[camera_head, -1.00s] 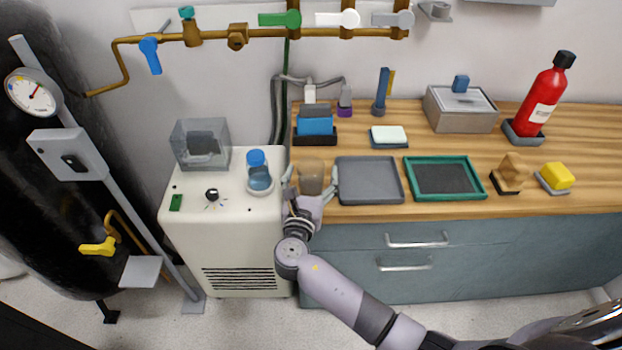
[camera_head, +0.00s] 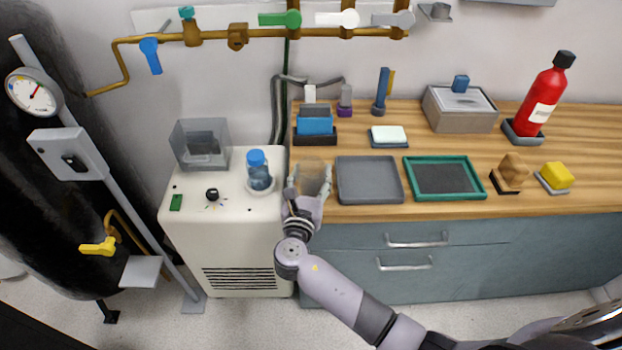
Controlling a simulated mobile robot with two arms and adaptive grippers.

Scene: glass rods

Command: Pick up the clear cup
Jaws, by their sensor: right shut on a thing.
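The clear cup (camera_head: 311,174) is see-through with a brownish tint from the wood behind it. It stands near the left front edge of the wooden counter. My right gripper (camera_head: 308,189) reaches up from the front and is shut on the cup, with one finger on each side. The cup's lower part is hidden by the gripper. I cannot tell any gap between the cup and the counter. My left gripper is out of view.
A white cabinet (camera_head: 225,240) with a blue-capped bottle (camera_head: 259,172) stands just left of the gripper. A grey tray (camera_head: 369,181) lies close on the right, then a green-rimmed tray (camera_head: 444,160). Blue sponge holder (camera_head: 315,122) is behind.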

